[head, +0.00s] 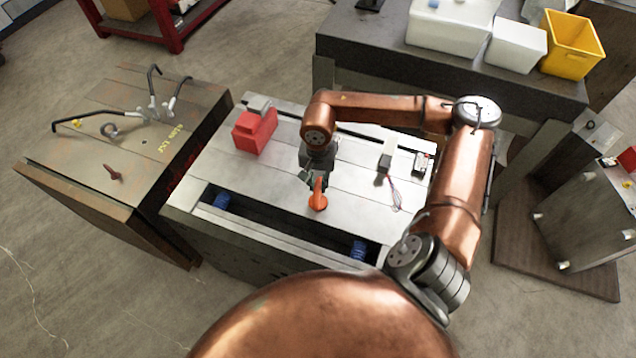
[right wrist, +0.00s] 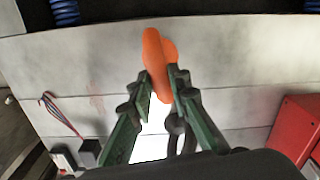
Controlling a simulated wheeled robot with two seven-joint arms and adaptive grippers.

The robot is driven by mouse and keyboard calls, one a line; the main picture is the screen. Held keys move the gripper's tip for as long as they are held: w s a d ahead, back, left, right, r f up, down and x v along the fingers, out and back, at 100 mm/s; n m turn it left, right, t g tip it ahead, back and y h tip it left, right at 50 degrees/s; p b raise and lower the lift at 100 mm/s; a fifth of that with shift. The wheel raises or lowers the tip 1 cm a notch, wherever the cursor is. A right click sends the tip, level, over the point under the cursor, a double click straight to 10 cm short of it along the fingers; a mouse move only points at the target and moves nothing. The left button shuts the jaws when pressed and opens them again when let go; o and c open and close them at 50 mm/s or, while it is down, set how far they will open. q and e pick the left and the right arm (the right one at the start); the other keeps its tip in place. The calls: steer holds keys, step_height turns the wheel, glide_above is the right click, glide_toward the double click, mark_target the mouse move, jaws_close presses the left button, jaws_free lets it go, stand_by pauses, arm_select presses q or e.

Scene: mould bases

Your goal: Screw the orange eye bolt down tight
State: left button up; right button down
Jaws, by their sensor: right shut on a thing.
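The orange eye bolt (head: 318,196) stands on the flat grey top of the middle mould base (head: 262,180), near its front slot. My right gripper (head: 316,181) reaches down to it from above. In the right wrist view, the two green fingers of the gripper (right wrist: 163,88) are closed on the orange eye bolt (right wrist: 156,60), which shows between and beyond their tips. The bolt's threaded end and its seat are hidden, so I cannot tell how deep it sits. My left gripper is not in view.
A red block (head: 254,132) stands on the same base at the left. A small dark box with wires (head: 385,163) lies at the right. Another base (head: 130,160) at the left carries eye bolts and bent rods. A bench with white bins (head: 450,32) stands behind.

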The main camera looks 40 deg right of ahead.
steer(key=shift+w+r, duration=0.1)
steer(key=m, duration=0.7)
steer(key=shift+b, duration=0.3)
steer(key=shift+m, duration=1.1)
steer(key=m, duration=0.4)
steer(key=shift+m, duration=0.3)
steer(key=m, duration=0.4)
